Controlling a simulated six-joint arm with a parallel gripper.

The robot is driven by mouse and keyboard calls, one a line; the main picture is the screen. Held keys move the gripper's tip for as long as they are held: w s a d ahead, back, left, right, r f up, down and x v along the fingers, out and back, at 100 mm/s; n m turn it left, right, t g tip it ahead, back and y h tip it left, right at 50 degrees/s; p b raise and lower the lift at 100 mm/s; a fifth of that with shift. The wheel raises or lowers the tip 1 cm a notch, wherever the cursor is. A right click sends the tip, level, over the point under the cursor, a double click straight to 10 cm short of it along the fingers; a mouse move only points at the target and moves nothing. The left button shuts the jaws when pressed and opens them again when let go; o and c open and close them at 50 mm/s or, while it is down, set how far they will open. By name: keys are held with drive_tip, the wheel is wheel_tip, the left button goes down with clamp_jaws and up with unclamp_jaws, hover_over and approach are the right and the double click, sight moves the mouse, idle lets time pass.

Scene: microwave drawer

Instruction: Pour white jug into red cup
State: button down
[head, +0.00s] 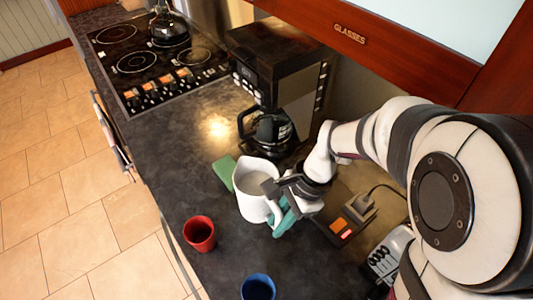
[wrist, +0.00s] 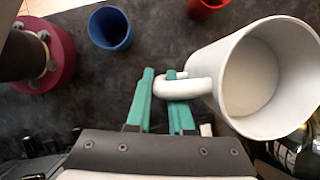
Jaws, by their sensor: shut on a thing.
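The white jug (head: 249,205) is in the middle of the counter in the head view. It looks about upright, with its open top facing up; I cannot tell whether its base touches the counter. It is large at the right of the wrist view (wrist: 225,70). My gripper (head: 284,214) is at the handle side, and its teal fingers (wrist: 162,92) are shut on the jug's handle. The red cup (head: 200,236) stands upright to the lower left of the jug, apart from it. Only part of it shows at the wrist view's top edge (wrist: 207,5).
A blue cup (head: 257,288) stands near the bottom edge. A black coffee maker (head: 275,65) with a glass pot (head: 270,133) is behind. An orange-switched device (head: 347,224) is right of my gripper.

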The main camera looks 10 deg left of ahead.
sight(265, 176)
drive_tip(key=w+a+n+h, duration=0.1)
drive_tip(key=w+n, duration=0.2)
drive_tip(key=n, duration=0.1)
drive_tip(key=w+a+n+g+h, duration=0.1)
drive_tip(key=w+a+n+h, duration=0.1)
drive_tip(key=w+n, duration=0.2)
drive_tip(key=w+a+n+g+h, duration=0.1)
drive_tip(key=w+n, duration=0.3)
drive_tip(key=shift+a+f+h, duration=0.2)
drive_tip(key=shift+f+h, duration=0.1)
drive_tip(key=w+a+f+n+t+h, duration=0.1)
drive_tip(key=w+a+n+t+h, duration=0.2)
drive_tip(key=w+a+n, duration=0.4)
drive_tip(key=w+n, duration=0.1)
drive_tip(key=n, duration=0.3)
drive_tip(key=shift+f+n, duration=0.25)
drive_tip(key=shift+n, duration=0.15)
drive_tip(key=shift+w+f+n+h, duration=0.1)
drive_tip(key=shift+f+n+h, duration=0.3)
drive_tip(key=shift+f, duration=1.1)
drive_tip(key=s+a+r+m+t+h, duration=0.1)
drive_tip(key=s+r+t+h, duration=0.1)
drive_tip(key=s+r+t, duration=0.2)
drive_tip(key=shift+a+r+t, duration=0.15)
drive_tip(key=shift+r+t, duration=0.75)
drive_tip(key=shift+r, duration=0.1)
